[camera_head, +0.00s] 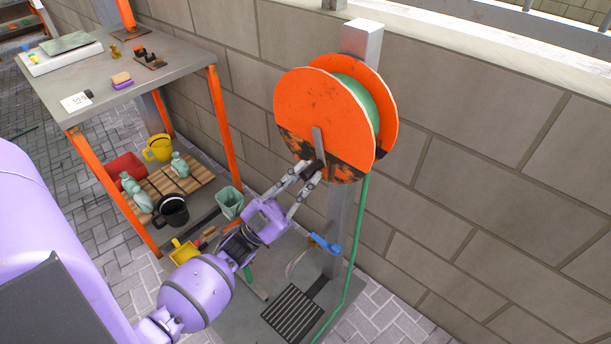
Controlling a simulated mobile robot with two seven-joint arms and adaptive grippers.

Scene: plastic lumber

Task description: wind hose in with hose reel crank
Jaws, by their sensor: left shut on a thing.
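The orange hose reel (318,112) is mounted on a grey post (361,40) in front of the block wall, with green hose wound between its two discs. A grey crank arm (318,142) runs down the front disc to a dark crank handle (313,168). My left gripper (308,176) reaches up from below and is shut on the crank handle, its fingers covering part of it. The green hose (354,255) hangs from the reel's right side down to the ground. My right gripper is not in view.
An orange-legged workbench (183,75) stands at left, with jugs, bottles and a black bucket (173,210) on its lower shelf. A blue-handled tool (324,243) is near the post's lower part. A dark grate (292,314) lies on the base plate below. The wall is close behind the reel.

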